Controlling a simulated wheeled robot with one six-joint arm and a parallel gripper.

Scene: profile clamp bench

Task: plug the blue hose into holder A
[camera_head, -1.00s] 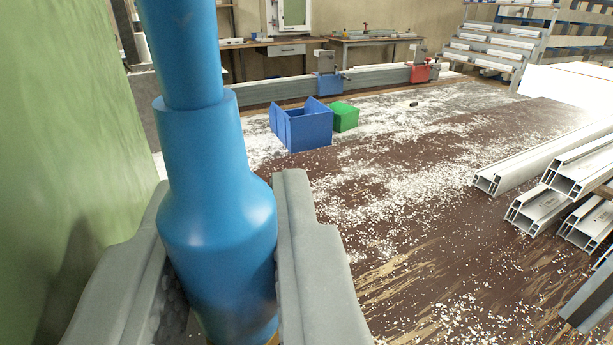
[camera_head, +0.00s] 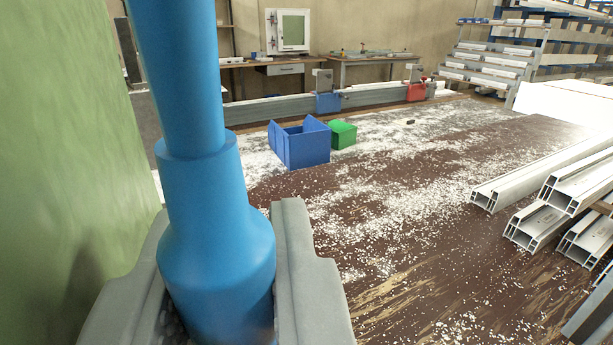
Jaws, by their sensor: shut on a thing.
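The blue hose (camera_head: 205,190) stands large in the left part of the view, with a stepped, wider lower end. My gripper (camera_head: 225,265) is shut on that wider end, one grey finger on each side. The hose runs up out of the top of the picture. Its lower tip is hidden between the fingers and below the picture edge. I cannot make out a holder marked A in this view.
A green surface (camera_head: 65,170) rises close on the left. A blue bin (camera_head: 305,145) and a green box (camera_head: 342,134) stand on the bench, which is strewn with white chips. White profiles (camera_head: 545,215) lie at the right. Blue (camera_head: 327,102) and red (camera_head: 416,92) clamps sit behind.

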